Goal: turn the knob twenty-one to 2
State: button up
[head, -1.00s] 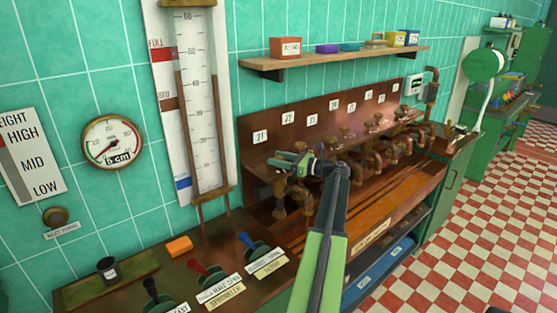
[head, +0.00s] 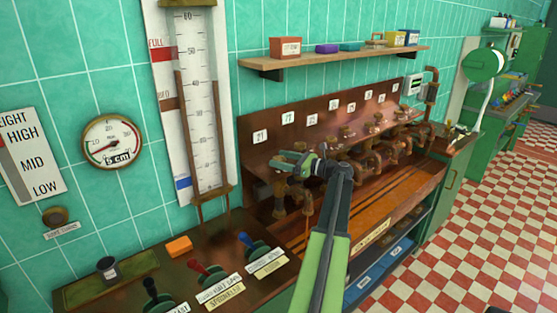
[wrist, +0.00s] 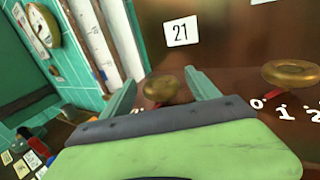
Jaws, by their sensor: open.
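The number plate 21 (wrist: 180,31) is on the copper panel in the wrist view and at the panel's left end in the head view (head: 260,136). Below it a round brass knob (wrist: 160,90) shows between my two green fingertips (wrist: 159,82); its lower part is hidden behind my gripper. A bit of red shows under this knob. My gripper is open, with a finger on either side of the knob in the picture; I cannot tell whether they touch it. In the head view my gripper (head: 279,161) is in front of the panel's left end, hiding the knob.
A neighbouring brass knob (wrist: 290,73) with a red pointer and white digits 0, 1, 2 (wrist: 287,106) is close on the right. Copper pipes (head: 375,163) run along the bench. A shelf with boxes (head: 340,60) is above; levers (head: 250,250) stand at front left.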

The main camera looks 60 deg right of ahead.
jog(key=s+d, duration=0.2)
jog(key=s, duration=1.4)
